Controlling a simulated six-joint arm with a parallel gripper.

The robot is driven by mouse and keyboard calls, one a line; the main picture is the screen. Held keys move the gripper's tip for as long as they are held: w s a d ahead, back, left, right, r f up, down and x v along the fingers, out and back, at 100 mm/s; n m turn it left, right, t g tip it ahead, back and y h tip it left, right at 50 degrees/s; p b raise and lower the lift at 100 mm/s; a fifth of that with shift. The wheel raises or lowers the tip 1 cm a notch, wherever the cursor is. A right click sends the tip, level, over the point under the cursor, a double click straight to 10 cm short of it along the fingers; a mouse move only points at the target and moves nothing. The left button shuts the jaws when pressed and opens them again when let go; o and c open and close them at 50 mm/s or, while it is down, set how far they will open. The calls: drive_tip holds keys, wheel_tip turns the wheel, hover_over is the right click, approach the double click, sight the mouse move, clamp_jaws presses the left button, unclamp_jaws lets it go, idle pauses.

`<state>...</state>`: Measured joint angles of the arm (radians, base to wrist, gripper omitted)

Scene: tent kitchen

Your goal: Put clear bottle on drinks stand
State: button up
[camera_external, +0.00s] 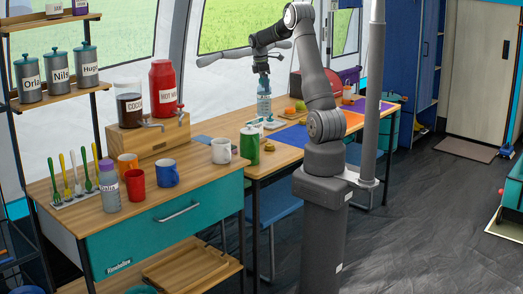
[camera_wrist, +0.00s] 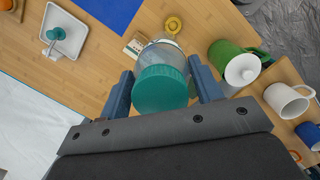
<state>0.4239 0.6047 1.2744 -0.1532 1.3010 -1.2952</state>
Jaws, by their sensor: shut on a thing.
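The clear bottle (camera_external: 264,104) has a teal cap and stands upright below my gripper (camera_external: 262,80), over the far wooden table. In the wrist view its teal cap (camera_wrist: 160,90) is between the two blue-grey fingers of my gripper (camera_wrist: 163,75), with the clear body (camera_wrist: 165,50) beyond. My gripper is shut on it. I cannot tell whether its base touches the table. A wooden stand (camera_external: 150,143) on the near counter carries a red dispenser (camera_external: 164,88) and a cocoa dispenser (camera_external: 130,104); this looks like the drinks stand.
Orange (camera_external: 127,163), red (camera_external: 135,184) and blue (camera_external: 167,173) mugs crowd the counter before the stand. A white tray (camera_wrist: 70,20) lies near the bottle.

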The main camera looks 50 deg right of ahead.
drive_tip(key=s+d+n+t, duration=0.1)
drive_tip(key=s+d+n, duration=0.3)
drive_tip(key=s+d, duration=0.6)
drive_tip(key=s+d+n, duration=0.3)
drive_tip(key=s+d, duration=0.5)
drive_tip(key=d, duration=0.4)
drive_tip(key=w+a+f, duration=0.2)
drive_tip(key=w+f, duration=0.9)
drive_tip(key=f, duration=0.4)
drive_tip(key=shift+w+a+f+n, duration=0.15)
drive_tip(key=shift+w+f+n, duration=0.15)
drive_tip(key=shift+f, duration=0.25)
drive_tip(key=o, duration=1.3)
drive_tip(key=shift+c, duration=0.2)
